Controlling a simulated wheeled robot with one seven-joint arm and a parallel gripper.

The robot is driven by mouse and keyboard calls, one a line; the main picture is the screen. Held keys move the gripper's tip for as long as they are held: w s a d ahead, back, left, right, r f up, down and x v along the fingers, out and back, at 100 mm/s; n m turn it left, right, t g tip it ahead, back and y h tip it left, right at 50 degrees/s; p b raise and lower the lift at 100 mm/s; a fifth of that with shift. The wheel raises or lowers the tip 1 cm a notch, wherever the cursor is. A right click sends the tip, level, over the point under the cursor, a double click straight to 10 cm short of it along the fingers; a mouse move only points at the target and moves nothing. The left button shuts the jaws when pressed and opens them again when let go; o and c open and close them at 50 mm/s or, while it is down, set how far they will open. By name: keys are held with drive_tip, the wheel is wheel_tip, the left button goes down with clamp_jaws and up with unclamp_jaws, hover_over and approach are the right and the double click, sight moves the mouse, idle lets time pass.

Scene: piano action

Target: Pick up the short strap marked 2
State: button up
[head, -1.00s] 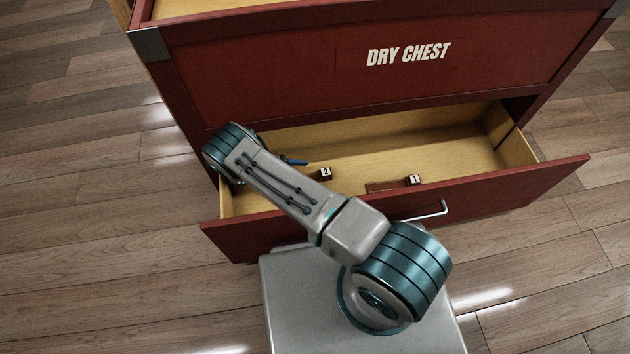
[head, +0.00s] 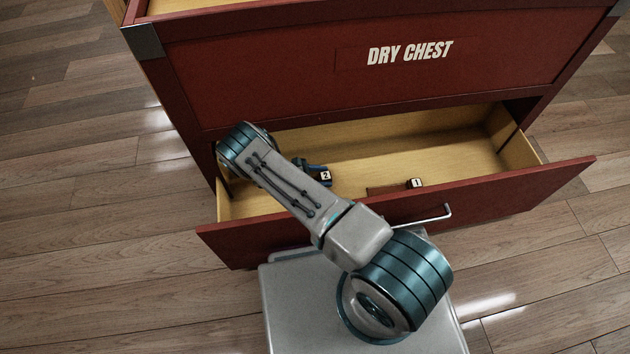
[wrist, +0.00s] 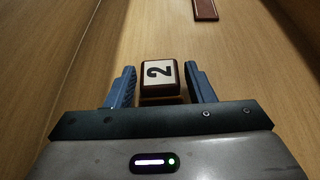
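The short strap marked 2 (head: 326,178) is in the open drawer, left of its middle. In the wrist view its dark reddish-brown end block (wrist: 161,92) shows a white label with a sideways 2. The rest of the strap is hidden behind the block and my arm. My gripper (wrist: 160,70) is open, with one blue finger on each side of the block. A small gap shows on both sides. In the head view my arm hides most of the gripper; only a bit of blue finger shows beside the block.
A strap marked 1 (head: 387,189) lies further right in the drawer, near its front wall. The red drawer front (head: 500,192) and the chest body (head: 250,72) bound the space. The right part of the drawer floor (head: 455,150) is bare.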

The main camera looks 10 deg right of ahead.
drive_tip(key=c, duration=0.6)
drive_tip(key=shift+c, duration=0.2)
